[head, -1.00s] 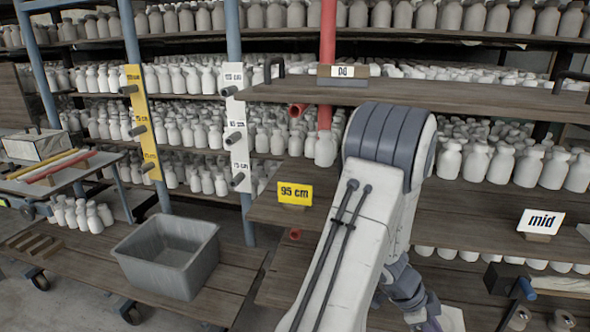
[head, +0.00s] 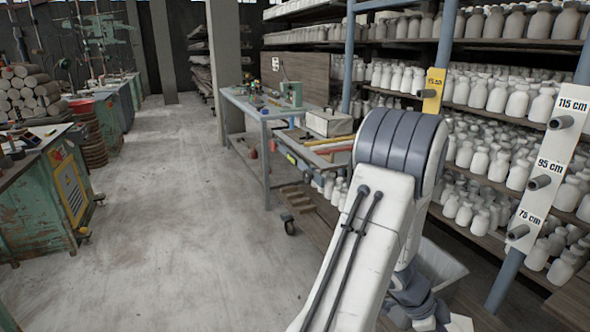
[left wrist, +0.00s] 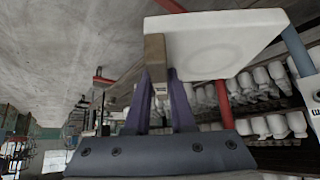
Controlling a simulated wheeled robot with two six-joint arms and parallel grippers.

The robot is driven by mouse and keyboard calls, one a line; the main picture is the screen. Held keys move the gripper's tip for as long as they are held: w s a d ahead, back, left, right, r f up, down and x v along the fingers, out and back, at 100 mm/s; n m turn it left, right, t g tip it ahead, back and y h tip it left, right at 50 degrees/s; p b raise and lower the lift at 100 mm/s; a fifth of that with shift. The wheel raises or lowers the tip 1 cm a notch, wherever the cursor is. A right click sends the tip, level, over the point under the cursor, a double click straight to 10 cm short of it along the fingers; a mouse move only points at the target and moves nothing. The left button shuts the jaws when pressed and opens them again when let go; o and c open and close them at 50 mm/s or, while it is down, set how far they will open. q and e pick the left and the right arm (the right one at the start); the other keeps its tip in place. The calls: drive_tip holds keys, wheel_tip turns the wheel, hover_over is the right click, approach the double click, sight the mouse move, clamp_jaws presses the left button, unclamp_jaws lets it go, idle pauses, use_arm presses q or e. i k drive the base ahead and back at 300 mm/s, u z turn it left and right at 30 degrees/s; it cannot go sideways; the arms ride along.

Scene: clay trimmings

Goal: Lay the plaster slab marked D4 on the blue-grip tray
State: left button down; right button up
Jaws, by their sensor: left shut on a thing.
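In the left wrist view my left gripper (left wrist: 158,78) has its purple fingers closed on a brown block-like edge of a pale slab (left wrist: 215,50). The slab has a faint round mark on its face and reaches to the right of the fingers. No D4 marking can be read on it. My right gripper is not in view. I cannot make out a blue-grip tray in either current view.
Shelves of white bottles (head: 480,160) and a height-marked post (head: 548,160) stand at right. A workbench (head: 262,112) stands beyond. Open concrete floor (head: 185,200) lies ahead left, with a green cabinet (head: 40,190) at far left.

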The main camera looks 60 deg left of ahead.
sight(299, 134)
drive_tip(key=u, duration=2.85)
drive_tip(key=i, duration=7.3)
drive_tip(key=z, duration=1.7)
